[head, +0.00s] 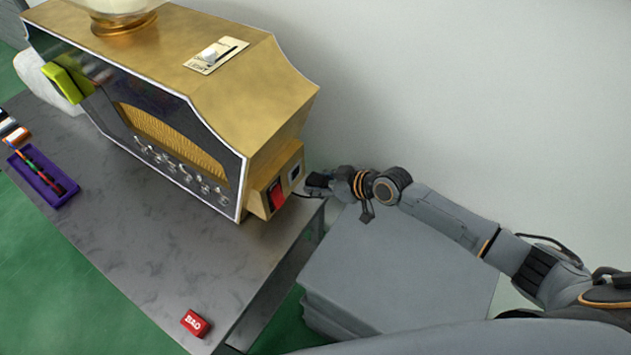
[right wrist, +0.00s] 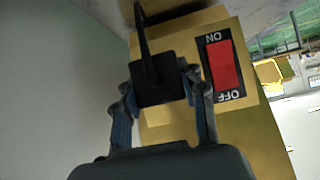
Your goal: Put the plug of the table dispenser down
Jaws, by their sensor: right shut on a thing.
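The gold table dispenser (head: 230,100) stands on the grey table in the head view. On its right end are a red ON/OFF switch (head: 277,196) and a small dark socket (head: 294,173). The red switch (right wrist: 221,66) also shows in the right wrist view. My right gripper (head: 318,185) is beside this end of the dispenser. In the right wrist view it (right wrist: 158,80) is shut on the black plug (right wrist: 157,78), whose cord runs up the picture. The plug is in front of the gold panel; whether it touches the panel I cannot tell. My left gripper is out of view.
A red box (head: 194,322) lies near the table's front edge. A purple tray (head: 43,176) with small items sits at the left. Grey blocks (head: 400,265) stand right of the table, below my right arm. The table front (head: 120,225) is mostly clear.

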